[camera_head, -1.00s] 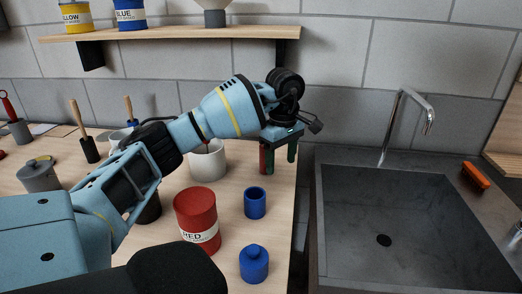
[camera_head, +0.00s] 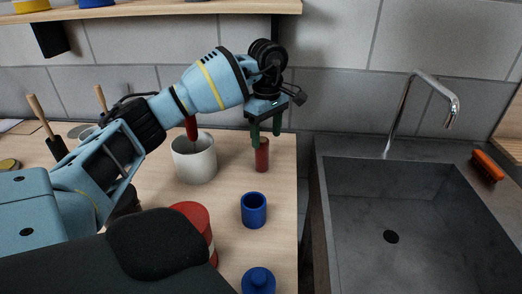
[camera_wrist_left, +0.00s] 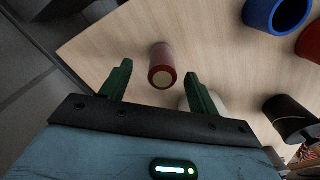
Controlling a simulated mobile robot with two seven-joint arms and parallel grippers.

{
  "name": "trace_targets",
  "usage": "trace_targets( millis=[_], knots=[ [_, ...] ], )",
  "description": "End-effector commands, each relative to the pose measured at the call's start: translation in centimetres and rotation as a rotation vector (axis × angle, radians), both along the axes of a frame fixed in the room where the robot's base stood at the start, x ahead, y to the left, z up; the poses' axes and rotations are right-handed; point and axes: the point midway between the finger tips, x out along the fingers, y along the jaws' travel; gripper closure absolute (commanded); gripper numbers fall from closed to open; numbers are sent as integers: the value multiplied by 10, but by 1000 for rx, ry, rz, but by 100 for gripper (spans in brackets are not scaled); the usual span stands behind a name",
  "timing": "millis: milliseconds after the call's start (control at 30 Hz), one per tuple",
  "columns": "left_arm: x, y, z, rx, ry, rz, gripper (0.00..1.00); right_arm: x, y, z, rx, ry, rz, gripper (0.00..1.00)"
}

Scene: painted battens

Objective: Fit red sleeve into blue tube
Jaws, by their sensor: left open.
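The red sleeve (camera_head: 262,158) stands upright on the wooden bench, near its right edge. The blue tube (camera_head: 253,212) stands nearer to me on the bench, its open end up. My left gripper (camera_head: 266,134) is open and empty, its green fingers pointing down at the sleeve's upper end. In the left wrist view, the red sleeve (camera_wrist_left: 162,62) shows between and just beyond the open fingers (camera_wrist_left: 157,78), with no clear contact. The blue tube (camera_wrist_left: 277,12) is at the top right there, partly cut off. My right gripper is not in view.
A white pot (camera_head: 194,160) stands left of the sleeve. A red can (camera_head: 198,222), partly hidden, and a blue knobbed piece (camera_head: 258,280) are nearer to me. A dark sink (camera_head: 410,220) lies right of the bench. Bare wood surrounds the tube.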

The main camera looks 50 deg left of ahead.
Motion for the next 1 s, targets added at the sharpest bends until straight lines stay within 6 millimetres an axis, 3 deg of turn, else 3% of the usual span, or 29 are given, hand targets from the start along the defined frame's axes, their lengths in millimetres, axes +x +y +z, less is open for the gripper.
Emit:
trace_targets(
  millis=[200, 467, 800, 1000],
  knots=[
    [-1, 1, -21, 2, 3, 0, 39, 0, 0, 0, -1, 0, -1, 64],
    [-2, 3, -31, 1, 2, 0, 39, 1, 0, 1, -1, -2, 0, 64],
    [-7, 8, -72, 1, 2, 1, 39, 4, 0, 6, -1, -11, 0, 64],
    [-6, 8, -77, 0, 0, 0, 39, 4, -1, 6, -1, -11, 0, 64]
  ],
)
